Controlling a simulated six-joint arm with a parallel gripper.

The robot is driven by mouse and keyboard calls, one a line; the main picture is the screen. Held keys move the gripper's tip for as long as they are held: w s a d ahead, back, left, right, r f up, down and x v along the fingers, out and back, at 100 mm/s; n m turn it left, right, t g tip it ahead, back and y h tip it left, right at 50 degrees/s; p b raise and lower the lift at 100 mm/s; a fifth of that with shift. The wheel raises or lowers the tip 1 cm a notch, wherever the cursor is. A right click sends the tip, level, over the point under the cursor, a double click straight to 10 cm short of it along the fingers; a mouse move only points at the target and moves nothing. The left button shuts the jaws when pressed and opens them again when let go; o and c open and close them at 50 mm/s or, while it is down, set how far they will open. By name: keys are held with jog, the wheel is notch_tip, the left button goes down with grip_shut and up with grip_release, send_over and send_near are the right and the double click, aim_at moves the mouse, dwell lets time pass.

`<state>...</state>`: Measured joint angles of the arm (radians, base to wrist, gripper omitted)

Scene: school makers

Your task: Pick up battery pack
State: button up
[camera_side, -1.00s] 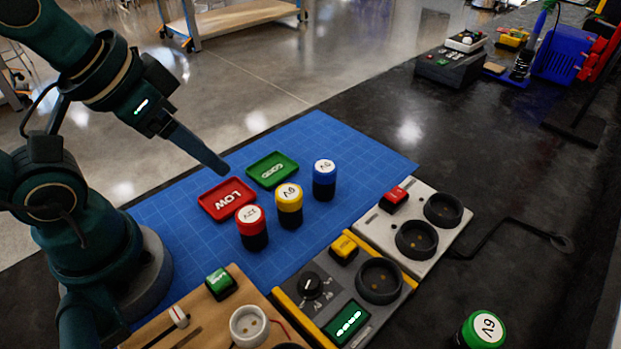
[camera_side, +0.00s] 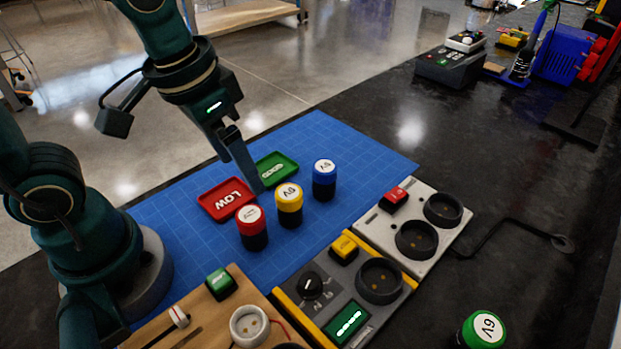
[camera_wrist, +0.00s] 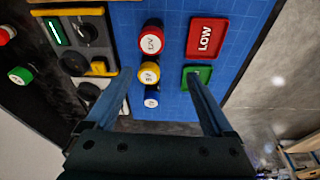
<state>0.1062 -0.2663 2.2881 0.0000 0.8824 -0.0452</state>
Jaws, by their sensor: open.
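Several round battery packs with coloured caps stand upright. A red-capped pack (camera_side: 251,228), a yellow-capped pack (camera_side: 289,205) and a blue-capped pack (camera_side: 324,180) stand in a row on the blue mat (camera_side: 190,240). A green-capped pack (camera_side: 482,330) stands apart at the lower right. My gripper (camera_side: 256,188) hangs above the mat near the trays, behind the red and yellow packs. In the wrist view its fingers (camera_wrist: 160,110) are spread and empty, with the yellow (camera_wrist: 149,74) and blue (camera_wrist: 152,100) packs showing between them.
A red LOW tray (camera_side: 227,199) and a green tray (camera_side: 276,168) lie on the mat. A grey tester (camera_side: 345,290) with a dial and display, a white two-socket unit (camera_side: 415,230) and a wooden board (camera_side: 200,320) stand in front. The mat's right end is clear.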

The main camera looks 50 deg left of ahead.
aim_at(250, 214)
jog(key=f, duration=0.1)
jog(key=d+f+g, duration=0.1)
jog(key=f+g, duration=0.1)
jog(key=f, duration=0.1)
jog(key=shift+d+m, duration=0.25)
jog(key=shift+m, duration=0.05)
jog(key=shift+s+d+f+g, duration=0.2)
jog(key=shift+f+g, duration=0.2)
jog(key=shift+f, duration=2.6)
grip_shut()
jog(key=shift+r, duration=0.2)
